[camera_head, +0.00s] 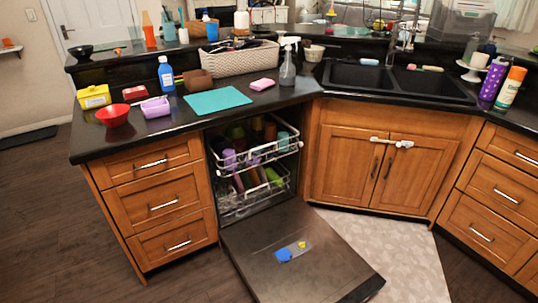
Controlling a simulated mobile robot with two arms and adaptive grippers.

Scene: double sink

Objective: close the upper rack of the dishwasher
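The dishwasher stands under the black counter with its door (330,266) folded down flat over the floor. Its white wire upper rack (262,158) holds several cups and sticks out a little past the cabinet front. The lower rack (257,206) sits below it, also with dishes, and reaches out about as far. How deep each rack sits inside is hard to tell. Neither of my grippers is in view.
Blue and yellow items (285,255) lie on the open door. Wooden drawers (163,207) stand to the left and a sink cabinet (385,165) to the right. Dark floor (190,280) is free at the front left. The counter (235,112) carries many objects.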

